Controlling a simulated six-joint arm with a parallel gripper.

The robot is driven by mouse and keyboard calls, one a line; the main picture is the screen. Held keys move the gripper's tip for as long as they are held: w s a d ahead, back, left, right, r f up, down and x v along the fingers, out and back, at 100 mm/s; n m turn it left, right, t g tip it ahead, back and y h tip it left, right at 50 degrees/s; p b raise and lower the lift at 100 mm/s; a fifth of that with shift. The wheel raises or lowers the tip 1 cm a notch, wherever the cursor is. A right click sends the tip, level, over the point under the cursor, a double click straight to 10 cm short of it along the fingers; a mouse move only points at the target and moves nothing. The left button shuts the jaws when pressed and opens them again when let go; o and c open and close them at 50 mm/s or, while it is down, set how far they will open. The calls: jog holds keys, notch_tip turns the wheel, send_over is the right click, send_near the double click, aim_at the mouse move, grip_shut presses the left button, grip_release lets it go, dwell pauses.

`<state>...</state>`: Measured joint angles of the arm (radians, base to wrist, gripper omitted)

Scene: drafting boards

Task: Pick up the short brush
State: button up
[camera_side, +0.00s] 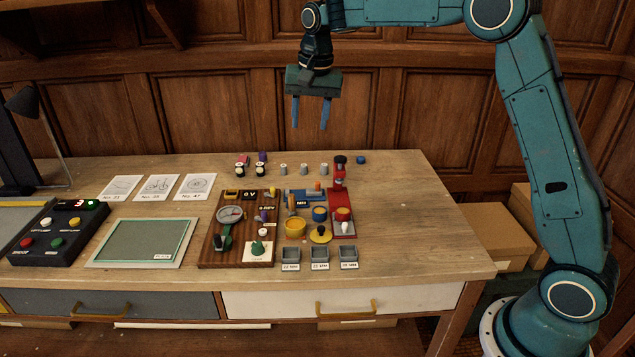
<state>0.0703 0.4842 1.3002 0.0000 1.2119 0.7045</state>
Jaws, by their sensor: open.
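My gripper (310,127) hangs above the back of the wooden workbench (410,235), fingers pointing down. Its two blue fingers are apart with nothing between them. I cannot single out the short brush with certainty at this size. Small upright orange-tipped pieces stand near a blue block (305,196) in the middle group, below the gripper in the picture. Small purple and yellow pieces stand on a brown wooden board (210,257) to the left of that group. The gripper touches none of these things.
A red device (339,180) stands right of the group. Several small grey cylinders (304,168) line the back. Three grey bins (320,254) sit in front. A green-topped tray (142,242) and a dark button box (50,238) are left. The bench's right side is clear.

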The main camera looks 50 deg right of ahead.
jog(key=w+d+f+m, duration=0.1)
jog(key=w+f+m, duration=0.1)
jog(key=w+f, duration=0.45)
jog(key=m+g, duration=0.2)
send_over(291, 195)
notch_tip(291, 195, down, 8)
jog(key=shift+w+d, duration=0.1)
jog(key=shift+d, duration=0.2)
jog(key=shift+f, duration=0.1)
jog(key=shift+f, duration=4.25)
jog(key=shift+a+f, duration=0.1)
jog(key=shift+f, duration=0.05)
jog(key=shift+a+f, duration=0.2)
jog(key=shift+f, duration=2.25)
jog(key=shift+c, duration=0.5)
